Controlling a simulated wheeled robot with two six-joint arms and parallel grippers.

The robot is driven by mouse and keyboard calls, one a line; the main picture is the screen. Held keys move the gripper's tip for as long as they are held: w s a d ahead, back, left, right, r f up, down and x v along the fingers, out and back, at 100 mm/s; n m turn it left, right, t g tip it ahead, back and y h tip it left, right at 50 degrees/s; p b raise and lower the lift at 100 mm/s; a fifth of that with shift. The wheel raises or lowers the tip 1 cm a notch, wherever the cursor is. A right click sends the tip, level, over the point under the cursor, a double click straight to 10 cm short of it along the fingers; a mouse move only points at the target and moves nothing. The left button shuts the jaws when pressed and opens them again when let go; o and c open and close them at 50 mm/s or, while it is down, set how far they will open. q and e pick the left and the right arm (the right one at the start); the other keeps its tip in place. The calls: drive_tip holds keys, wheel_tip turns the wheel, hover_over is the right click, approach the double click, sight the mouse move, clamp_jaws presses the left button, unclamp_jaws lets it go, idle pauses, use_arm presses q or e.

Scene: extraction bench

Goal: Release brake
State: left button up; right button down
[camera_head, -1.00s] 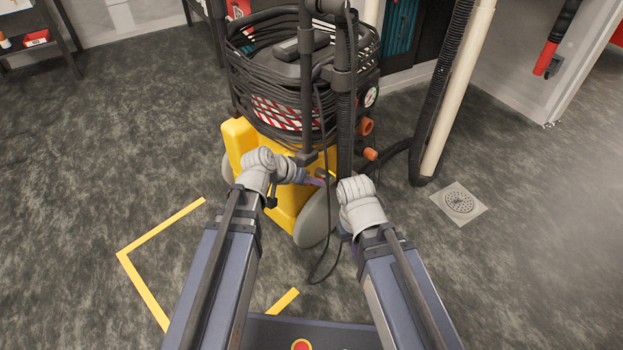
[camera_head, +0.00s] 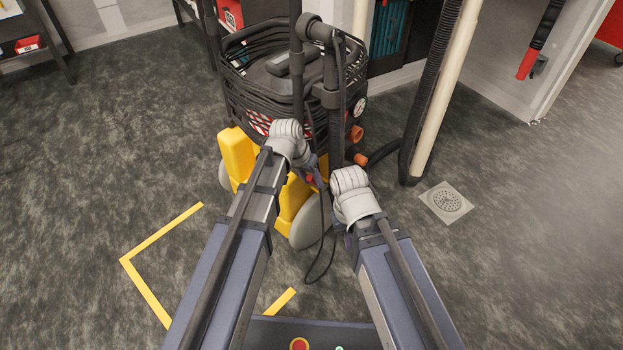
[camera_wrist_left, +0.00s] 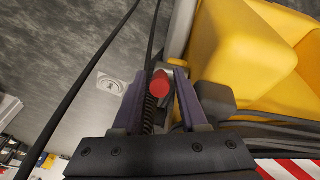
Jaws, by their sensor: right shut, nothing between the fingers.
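A wheeled extraction machine with a yellow base (camera_head: 237,155) and a dark, cable-wrapped top (camera_head: 285,75) stands ahead. A round red knob (camera_wrist_left: 160,84) shows between the fingertips of my left gripper (camera_wrist_left: 160,92) in the left wrist view, beside the yellow body (camera_wrist_left: 245,55). The fingers are apart; I cannot tell if they touch the knob. In the head view a small red part (camera_head: 309,179) shows by my left gripper (camera_head: 318,176), low at the machine's near side. My right gripper (camera_head: 349,242) is lower, clear of the machine, shut and empty, mostly hidden by its wrist.
A thin black cable (camera_head: 322,255) hangs down between my arms. A ribbed hose (camera_head: 435,85) and a pale pipe (camera_head: 450,85) stand to the right, near a floor drain (camera_head: 446,203). Yellow floor tape (camera_head: 150,235) lies at left. The floor on both sides is open.

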use_arm(q)
drive_tip(key=shift+o, duration=1.3)
drive_tip(key=shift+r, duration=0.15)
drive_tip(key=p+v, duration=0.7)
drive_tip(key=shift+r, duration=0.25)
drive_tip(key=shift+s+a, duration=0.1)
